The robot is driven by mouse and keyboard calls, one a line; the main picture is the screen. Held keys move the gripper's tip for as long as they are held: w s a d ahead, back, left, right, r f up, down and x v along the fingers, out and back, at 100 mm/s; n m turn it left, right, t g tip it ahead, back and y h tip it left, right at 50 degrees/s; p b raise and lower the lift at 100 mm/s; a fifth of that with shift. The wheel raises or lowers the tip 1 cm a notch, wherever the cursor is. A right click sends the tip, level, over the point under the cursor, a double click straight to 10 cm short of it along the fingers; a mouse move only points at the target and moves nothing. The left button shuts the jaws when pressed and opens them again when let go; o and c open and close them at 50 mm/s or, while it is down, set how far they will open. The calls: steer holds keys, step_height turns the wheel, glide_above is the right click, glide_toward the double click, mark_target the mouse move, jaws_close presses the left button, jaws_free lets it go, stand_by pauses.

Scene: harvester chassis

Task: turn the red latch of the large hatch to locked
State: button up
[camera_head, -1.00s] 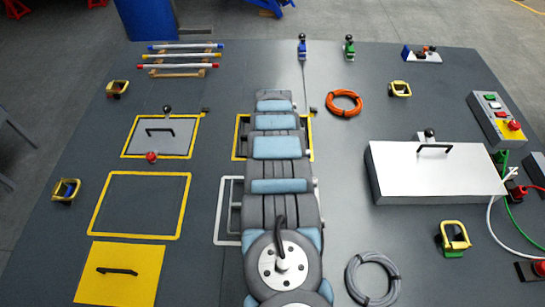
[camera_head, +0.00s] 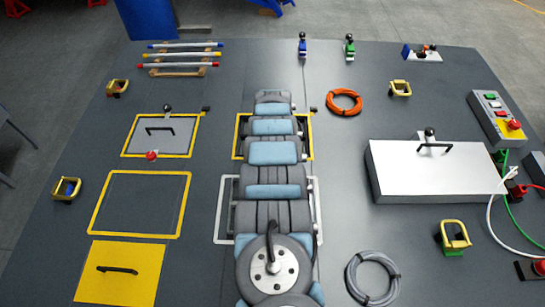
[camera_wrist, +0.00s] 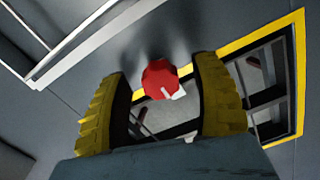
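In the wrist view a red latch knob (camera_wrist: 160,79) with a small white mark sits beside a yellow-framed opening (camera_wrist: 297,75). My gripper (camera_wrist: 160,95) has its two yellow ribbed fingers apart, one on each side of the knob. A gap shows between the knob and each finger. In the head view my arm covers the middle of the central yellow frame (camera_head: 238,137), and my gripper and this knob are hidden. I cannot tell the latch's locked or unlocked state. Another red knob (camera_head: 151,156) stands at the grey hatch panel (camera_head: 165,143) on the left.
A white frame (camera_head: 223,210) lies under my arm and shows in the wrist view (camera_wrist: 40,68). A yellow panel (camera_head: 120,285) and an empty yellow frame (camera_head: 97,205) are at left. An orange cable coil (camera_head: 344,92) and a white box (camera_head: 430,190) are at right.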

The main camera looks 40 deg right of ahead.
steer(key=shift+r, duration=0.1)
step_height(320, 180, up, 12)
stand_by(1.1)
stand_by(0.5)
